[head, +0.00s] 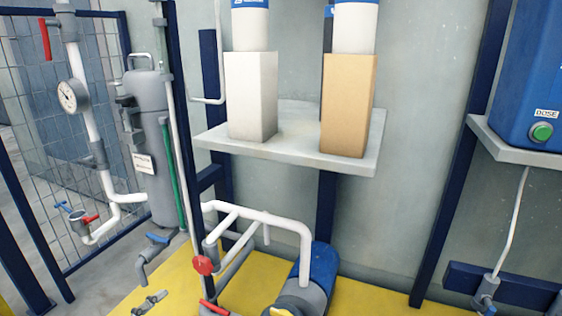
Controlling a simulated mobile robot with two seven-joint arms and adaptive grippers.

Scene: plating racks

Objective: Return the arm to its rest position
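Neither of my grippers nor my arms shows in the head view. The view is tilted and looks at a wall shelf (288,153) and pipework. What my arms are doing is hidden from this view.
On the shelf stand a white block (251,96) and a tan block (347,105), each beneath a white cylinder. A blue dosing box (529,75) with a green button (541,132) is at right. A pump (313,285) and pipes rise from the yellow floor (370,299). A grey tank (152,145) stands left.

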